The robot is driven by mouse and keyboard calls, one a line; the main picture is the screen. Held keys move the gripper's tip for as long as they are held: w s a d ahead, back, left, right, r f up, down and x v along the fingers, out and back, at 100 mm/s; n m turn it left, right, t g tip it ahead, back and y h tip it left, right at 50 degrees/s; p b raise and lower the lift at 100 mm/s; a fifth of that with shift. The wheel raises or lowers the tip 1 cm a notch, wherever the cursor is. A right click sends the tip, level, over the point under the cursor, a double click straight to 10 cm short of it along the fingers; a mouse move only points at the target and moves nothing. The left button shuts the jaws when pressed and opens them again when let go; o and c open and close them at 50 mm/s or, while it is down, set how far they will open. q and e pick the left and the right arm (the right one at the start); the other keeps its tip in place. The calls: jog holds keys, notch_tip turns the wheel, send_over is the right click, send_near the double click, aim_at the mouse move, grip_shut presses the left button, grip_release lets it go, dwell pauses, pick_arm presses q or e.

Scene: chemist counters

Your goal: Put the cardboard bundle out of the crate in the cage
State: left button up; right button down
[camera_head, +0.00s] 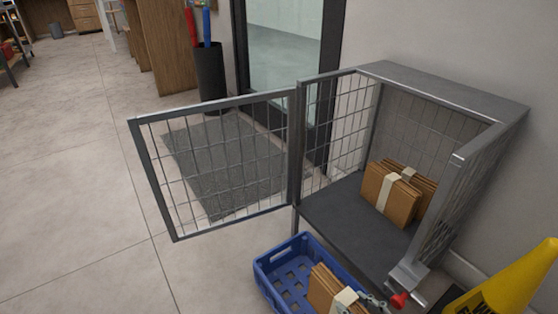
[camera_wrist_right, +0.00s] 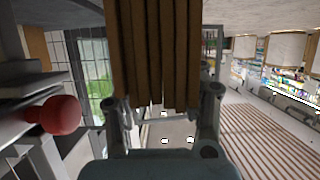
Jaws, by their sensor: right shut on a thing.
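A brown cardboard bundle (camera_head: 324,287) with a pale band shows at the bottom of the head view, at the blue crate (camera_head: 262,272). I cannot tell whether it still touches the crate floor. My right gripper (camera_head: 370,302) is shut on this bundle, and its fingers sit at the bundle's right side. In the right wrist view the bundle's layered edges (camera_wrist_right: 160,50) fill the space between the fingers. The wire cage (camera_head: 447,90) stands behind the crate with its door (camera_head: 215,165) swung open to the left. My left gripper is not in view.
Banded cardboard bundles (camera_head: 390,194) stand inside the cage at its right; its dark floor (camera_head: 335,215) is bare at the left. A red knob (camera_head: 400,300) is beside my right gripper, near the cage's front corner. A yellow sign (camera_head: 515,280) stands at the right.

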jog(key=shift+w+r, duration=0.15)
jog(key=shift+r, duration=0.15)
jog(key=shift+d+r, duration=0.1)
jog(key=shift+r, duration=0.6)
pick_arm(q)
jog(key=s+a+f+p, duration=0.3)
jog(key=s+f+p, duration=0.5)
jog(key=p, duration=0.5)
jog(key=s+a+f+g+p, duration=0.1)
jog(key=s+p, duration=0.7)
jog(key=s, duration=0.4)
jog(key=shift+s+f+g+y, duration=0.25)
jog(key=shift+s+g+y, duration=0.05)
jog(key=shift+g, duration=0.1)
pick_arm(e)
jog(key=w+d+r+n+g+y, duration=0.1)
jog(key=d+r+n, duration=0.1)
jog(key=r, duration=2.9)
jog(key=w+d+r+n+g+y, duration=0.1)
jog(key=d+r+n+g+y, duration=0.1)
jog(key=r, duration=2.9)
jog(key=shift+d+r, duration=0.15)
jog(key=shift+r, duration=0.25)
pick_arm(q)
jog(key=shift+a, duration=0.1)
